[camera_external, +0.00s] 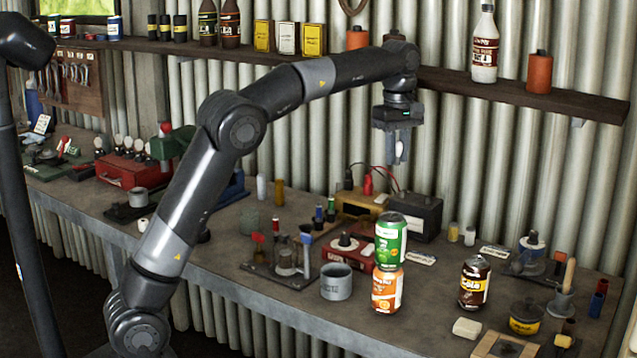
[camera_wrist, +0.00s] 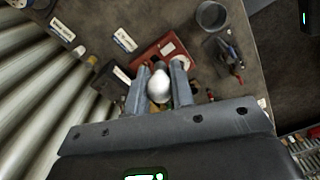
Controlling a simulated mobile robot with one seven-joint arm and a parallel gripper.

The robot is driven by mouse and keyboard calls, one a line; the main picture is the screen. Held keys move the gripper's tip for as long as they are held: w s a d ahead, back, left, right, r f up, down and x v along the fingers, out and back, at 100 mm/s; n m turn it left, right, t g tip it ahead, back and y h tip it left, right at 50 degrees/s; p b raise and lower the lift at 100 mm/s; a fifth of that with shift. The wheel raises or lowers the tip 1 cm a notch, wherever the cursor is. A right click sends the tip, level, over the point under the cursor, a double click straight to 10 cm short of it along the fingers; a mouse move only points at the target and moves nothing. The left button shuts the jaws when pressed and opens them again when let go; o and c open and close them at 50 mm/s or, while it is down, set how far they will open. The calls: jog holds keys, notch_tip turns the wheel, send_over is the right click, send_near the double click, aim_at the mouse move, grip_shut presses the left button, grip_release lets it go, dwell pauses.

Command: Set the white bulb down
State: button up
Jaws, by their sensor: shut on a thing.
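The white bulb (camera_wrist: 159,86) sits between the two fingers of my gripper (camera_wrist: 160,88) in the wrist view, its rounded white end showing. In the external view my gripper (camera_external: 398,150) points down, high above the back of the workbench (camera_external: 240,285), with the bulb (camera_external: 400,150) partly hidden between the fingers. The gripper is shut on the bulb and well clear of the bench top. Below it stand a dark box with red and black leads (camera_external: 412,214) and a flat red box (camera_external: 345,248).
A green can (camera_external: 390,238) stands on an orange can (camera_external: 387,290), with a brown cola can (camera_external: 474,283) to the right. A grey open cup (camera_external: 336,282) stands left of them. A shelf with bottles (camera_external: 520,95) runs behind my gripper. Bare bench shows at the front.

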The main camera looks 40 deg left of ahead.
jog(key=w+a+n, duration=0.3)
jog(key=w+a, duration=0.1)
jog(key=a, duration=0.7)
jog(key=w+a+n, duration=0.2)
jog(key=w+a, duration=0.2)
jog(key=a, duration=0.6)
jog(key=a+n, duration=0.5)
jog(key=a, duration=1.8)
notch_tip(320, 180, down, 18)
jog(key=a+f, duration=0.2)
jog(key=a, duration=0.1)
jog(key=a+f, duration=0.3)
jog(key=a, duration=0.1)
jog(key=a+f, duration=0.2)
jog(key=a, duration=0.1)
jog(key=shift+w+a+f, duration=0.25)
jog(key=shift+w+a, duration=0.1)
jog(key=shift+f, duration=2)
jog(key=shift+f, duration=0.1)
jog(key=o, duration=0.8)
jog(key=shift+c, duration=0.2)
